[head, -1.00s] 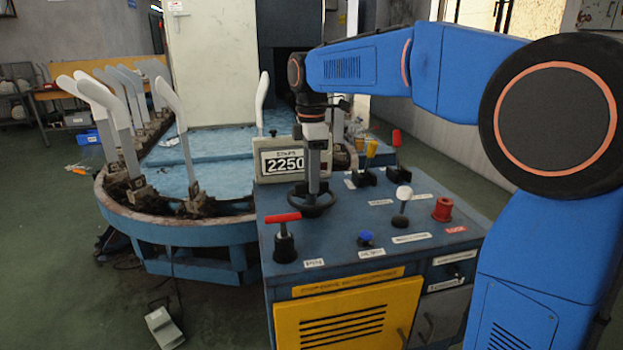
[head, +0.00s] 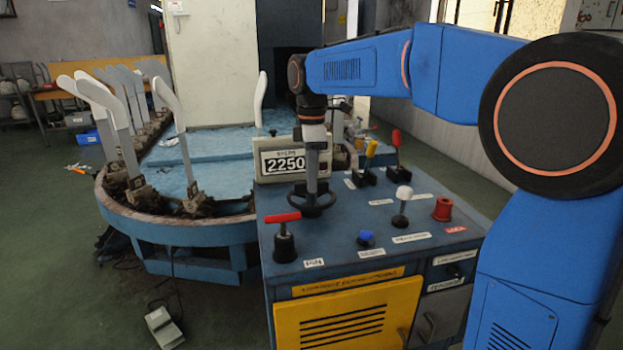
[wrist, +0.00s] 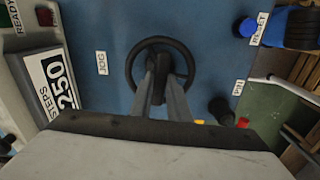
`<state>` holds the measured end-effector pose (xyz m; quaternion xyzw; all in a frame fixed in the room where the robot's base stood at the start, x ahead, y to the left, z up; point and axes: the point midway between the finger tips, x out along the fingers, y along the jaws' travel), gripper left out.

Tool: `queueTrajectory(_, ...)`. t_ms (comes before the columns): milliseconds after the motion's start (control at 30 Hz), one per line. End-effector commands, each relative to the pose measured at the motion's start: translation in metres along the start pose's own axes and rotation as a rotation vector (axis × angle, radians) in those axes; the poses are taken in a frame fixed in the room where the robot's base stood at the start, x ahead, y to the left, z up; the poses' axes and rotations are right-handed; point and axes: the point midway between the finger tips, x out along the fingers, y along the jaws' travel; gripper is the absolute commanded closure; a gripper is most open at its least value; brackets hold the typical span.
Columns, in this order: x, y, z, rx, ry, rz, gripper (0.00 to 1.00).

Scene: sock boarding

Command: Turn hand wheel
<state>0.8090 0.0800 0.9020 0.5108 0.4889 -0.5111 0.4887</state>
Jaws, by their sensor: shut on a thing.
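The black hand wheel (head: 330,209) lies flat on the blue top of the control cabinet, in front of the counter display. In the wrist view its round rim (wrist: 160,40) shows whole at the top, with its far side clear of my fingers. My gripper (head: 313,190) points straight down over the middle of the wheel. In the wrist view the two grey fingers of my gripper (wrist: 161,75) are shut on the wheel's dark centre bar, inside the rim. The lower part of the hub is hidden by the fingers.
A counter display (head: 287,161) reading 2250 stands behind the wheel. A red T-handle (head: 283,218), a blue button (head: 366,238), a white-knobbed lever (head: 403,193), a red knob (head: 442,209) and yellow and red levers surround it. Grey sock boards (head: 102,107) stand on the ring at left.

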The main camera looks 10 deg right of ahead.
Motion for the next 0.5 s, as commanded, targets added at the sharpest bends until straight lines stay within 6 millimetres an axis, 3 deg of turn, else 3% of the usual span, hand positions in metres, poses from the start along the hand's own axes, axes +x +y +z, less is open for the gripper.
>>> queueTrajectory(500, -0.0005, 0.0002, 0.0, 0.441, 0.001, 0.001, 1.0)
